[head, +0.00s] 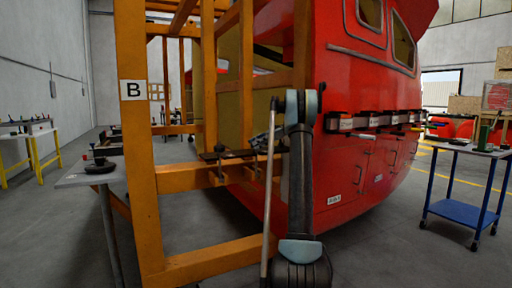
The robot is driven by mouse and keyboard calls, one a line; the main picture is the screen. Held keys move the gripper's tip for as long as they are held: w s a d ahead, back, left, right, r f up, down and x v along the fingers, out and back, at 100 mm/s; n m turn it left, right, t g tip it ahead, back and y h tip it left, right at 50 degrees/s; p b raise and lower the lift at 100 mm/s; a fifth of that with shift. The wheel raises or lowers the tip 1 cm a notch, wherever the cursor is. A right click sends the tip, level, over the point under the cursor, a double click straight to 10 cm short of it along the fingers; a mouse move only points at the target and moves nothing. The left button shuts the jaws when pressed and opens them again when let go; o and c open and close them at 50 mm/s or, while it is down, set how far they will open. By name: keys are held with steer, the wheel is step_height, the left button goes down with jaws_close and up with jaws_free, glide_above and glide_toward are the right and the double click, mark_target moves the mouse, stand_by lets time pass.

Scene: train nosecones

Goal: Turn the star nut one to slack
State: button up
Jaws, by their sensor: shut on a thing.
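A dark clamp bar (228,155) lies across the orange frame's middle rail, in front of the red nosecone (350,110). Small dark fittings hang below the bar at its left and right. The star nuts are too small and dark to make out clearly. My arm rises in the middle of the view and bends at its top. What seems to be my gripper (263,143) shows as a dark shape at the right end of the bar, partly hidden behind my arm. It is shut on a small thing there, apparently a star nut. Its fingertips are not clear.
The orange frame (133,180) marked B stands close at the left of my arm. A thin grey pole (268,200) runs beside my arm. A grey table (85,179) stands at the left, a blue trolley (455,211) at the right. The floor between nosecone and trolley is clear.

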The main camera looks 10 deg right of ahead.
steer(key=shift+w, duration=0.15)
steer(key=o, duration=1.1)
step_height(320, 180, up, 10)
steer(key=shift+f, duration=0.1)
